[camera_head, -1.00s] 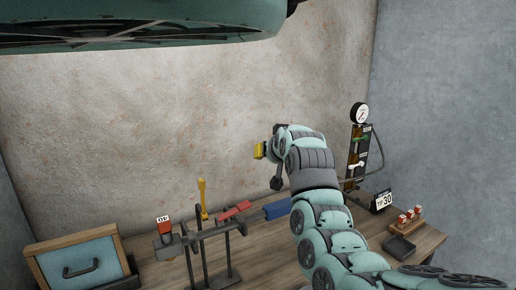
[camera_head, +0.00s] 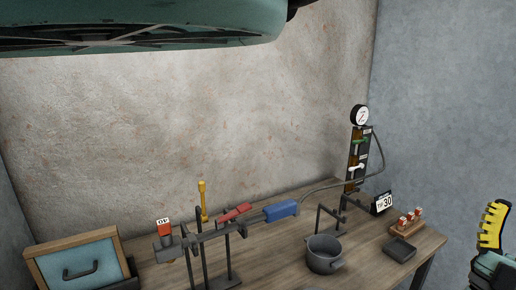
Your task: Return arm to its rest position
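What looks like part of my gripper (camera_head: 493,228) shows at the lower right edge, a yellow and black ribbed piece above a teal body. It is in front of the grey wall, right of the workbench (camera_head: 285,250) and apart from it. Most of it is cut off by the frame, so I cannot tell whether it is open or shut, or whether it holds anything. The rest of my arm is out of view.
The bench carries a grey pot (camera_head: 323,257), a black tray (camera_head: 399,249), a red-topped block rack (camera_head: 407,225), a gauge panel (camera_head: 357,155), a blue cylinder on a hose (camera_head: 281,210), a tool stand (camera_head: 206,262) and a blue-fronted drawer box (camera_head: 80,262).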

